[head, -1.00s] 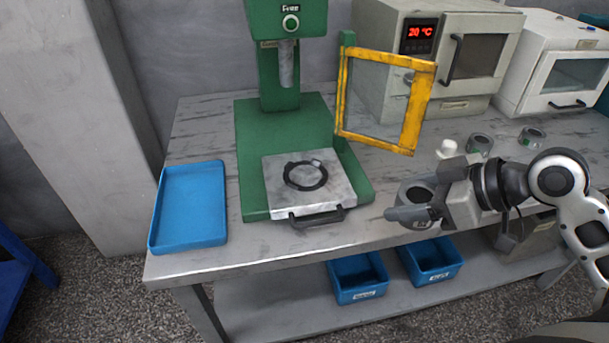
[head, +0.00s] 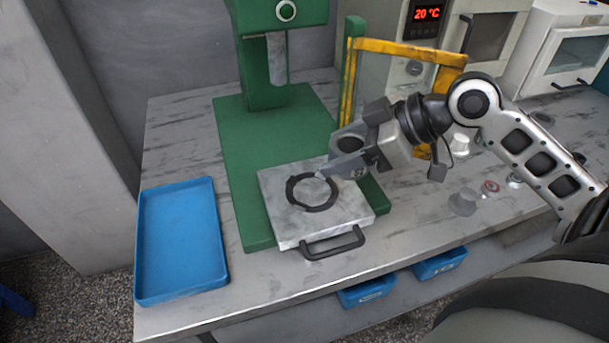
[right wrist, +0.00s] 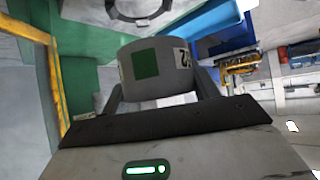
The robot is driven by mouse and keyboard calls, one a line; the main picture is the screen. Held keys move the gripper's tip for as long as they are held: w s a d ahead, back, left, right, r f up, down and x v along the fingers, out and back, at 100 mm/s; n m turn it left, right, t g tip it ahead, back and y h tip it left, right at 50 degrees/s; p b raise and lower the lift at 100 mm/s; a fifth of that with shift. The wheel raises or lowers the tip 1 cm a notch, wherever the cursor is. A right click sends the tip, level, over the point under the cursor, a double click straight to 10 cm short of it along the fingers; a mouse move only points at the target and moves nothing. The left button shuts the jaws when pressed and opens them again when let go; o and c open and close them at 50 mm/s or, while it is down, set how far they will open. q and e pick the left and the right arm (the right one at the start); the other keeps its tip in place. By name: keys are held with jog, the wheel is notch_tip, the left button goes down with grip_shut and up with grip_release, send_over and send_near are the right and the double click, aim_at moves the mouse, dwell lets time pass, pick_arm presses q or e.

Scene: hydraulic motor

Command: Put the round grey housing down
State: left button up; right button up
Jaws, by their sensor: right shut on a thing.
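The round grey housing (head: 349,142) is between the fingers of my right gripper (head: 343,163), at the right back edge of the press plate in the head view. The gripper is shut on it. In the right wrist view the housing (right wrist: 155,72) shows a green square and a printed label, held between both fingers. The light metal plate (head: 278,222) with a dark ring (head: 313,207) on it sits on the green press base. The housing appears above the plate; the gap under it is hard to tell. My left gripper is not in view.
The green press (head: 237,160) stands behind the plate, its ram overhead. Its yellow-framed guard door (head: 410,50) is swung open close behind my right arm. A blue tray (head: 180,240) lies empty at the left. Small parts (head: 463,202) stand on the bench at the right.

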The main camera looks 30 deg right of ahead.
send_over(289, 182)
jog(key=s+d, duration=0.2)
jog(key=s, duration=0.1)
notch_tip(289, 182, down, 6)
jog(key=shift+w+d, duration=0.15)
notch_tip(289, 182, down, 3)
jog(key=shift+w+f, duration=0.1)
jog(key=shift+w, duration=0.05)
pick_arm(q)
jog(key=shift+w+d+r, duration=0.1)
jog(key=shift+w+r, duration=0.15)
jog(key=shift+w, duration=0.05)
pick_arm(e)
jog(key=shift+f, duration=0.25)
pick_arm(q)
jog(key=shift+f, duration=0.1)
pick_arm(e)
jog(key=shift+f, duration=0.1)
jog(key=o, duration=1.3)
jog(key=shift+o, duration=0.2)
jog(key=v, duration=1.2)
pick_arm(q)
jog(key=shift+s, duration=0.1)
